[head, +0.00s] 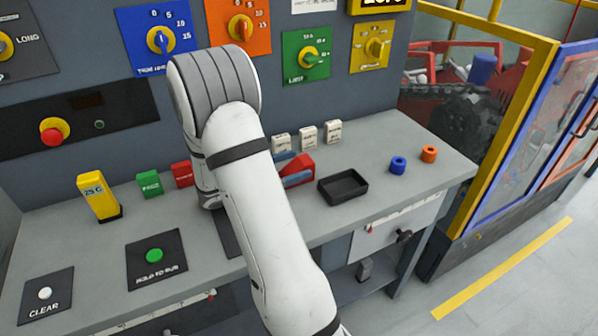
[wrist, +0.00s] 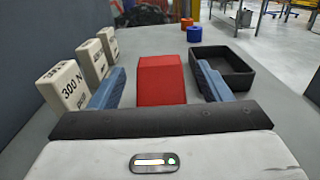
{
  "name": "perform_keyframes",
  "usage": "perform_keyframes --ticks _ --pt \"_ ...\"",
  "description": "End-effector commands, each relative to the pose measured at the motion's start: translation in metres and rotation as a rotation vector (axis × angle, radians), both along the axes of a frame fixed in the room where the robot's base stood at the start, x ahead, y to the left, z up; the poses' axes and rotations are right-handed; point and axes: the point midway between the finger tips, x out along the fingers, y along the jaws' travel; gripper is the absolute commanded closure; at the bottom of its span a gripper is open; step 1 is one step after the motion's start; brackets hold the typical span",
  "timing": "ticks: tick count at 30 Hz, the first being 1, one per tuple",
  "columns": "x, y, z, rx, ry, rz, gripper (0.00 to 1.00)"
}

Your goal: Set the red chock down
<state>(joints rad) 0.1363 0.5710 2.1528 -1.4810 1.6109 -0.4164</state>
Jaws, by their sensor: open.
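The red chock (wrist: 162,82) sits on the grey bench top, between the two blue fingers of my open gripper (wrist: 160,88) in the wrist view. A narrow gap shows on each side of it, so neither finger appears to touch it. In the head view the chock (head: 301,166) is partly hidden by my gripper (head: 291,168) and shows its sloped top. The near lower part of the chock is hidden behind my gripper body in the wrist view.
A black tray (head: 343,199) stands close to the right of the chock. White weight blocks (head: 307,136) stand behind it in the head view. Blue (head: 398,165) and orange (head: 429,154) rings lie further right. A red block (head: 183,174), green block (head: 150,184) and yellow block (head: 98,195) stand left.

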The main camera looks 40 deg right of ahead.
Motion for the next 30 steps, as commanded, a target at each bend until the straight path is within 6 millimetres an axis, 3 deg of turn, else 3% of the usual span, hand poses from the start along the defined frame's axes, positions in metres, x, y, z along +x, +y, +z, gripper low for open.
perform_keyframes --ticks 24,30 --pt "0.0001 0.0003 0.0004 0.0 -0.001 -0.001 0.91" --pt "0.0002 0.0003 0.0037 0.0 -0.002 -0.001 0.91"
